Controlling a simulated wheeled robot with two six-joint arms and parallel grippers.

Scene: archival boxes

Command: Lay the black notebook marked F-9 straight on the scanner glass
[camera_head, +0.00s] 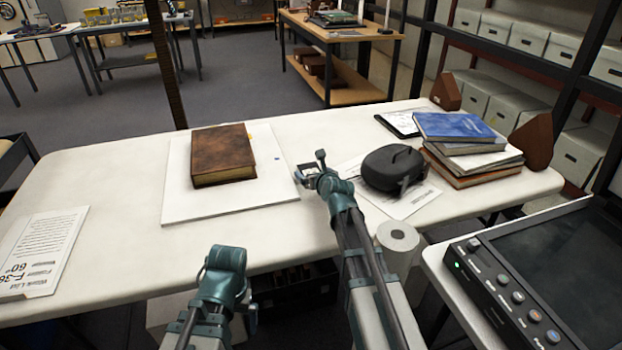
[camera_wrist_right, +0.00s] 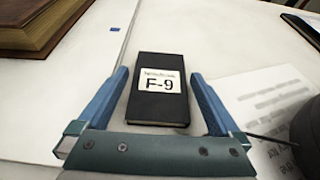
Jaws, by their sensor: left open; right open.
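The black notebook (camera_wrist_right: 158,106) lies flat on the white table, its white label reading F-9 facing up. In the right wrist view it is between the two blue fingers of my open right gripper (camera_wrist_right: 157,100), with a gap visible on each side. In the head view my right gripper (camera_head: 310,168) is over the notebook and mostly hides it. My left gripper (camera_head: 228,262) is open and empty at the table's front edge. The scanner (camera_head: 497,300), with a row of knobs and a dark glass (camera_head: 585,265), is at the lower right; its glass looks bare.
A brown book (camera_head: 222,155) lies on a white board (camera_head: 180,205) left of the notebook. A black case (camera_head: 393,167) sits on a paper sheet to the right. Stacked books (camera_head: 455,128) and a white roll (camera_head: 397,237) stand further right. The left table area is mostly clear.

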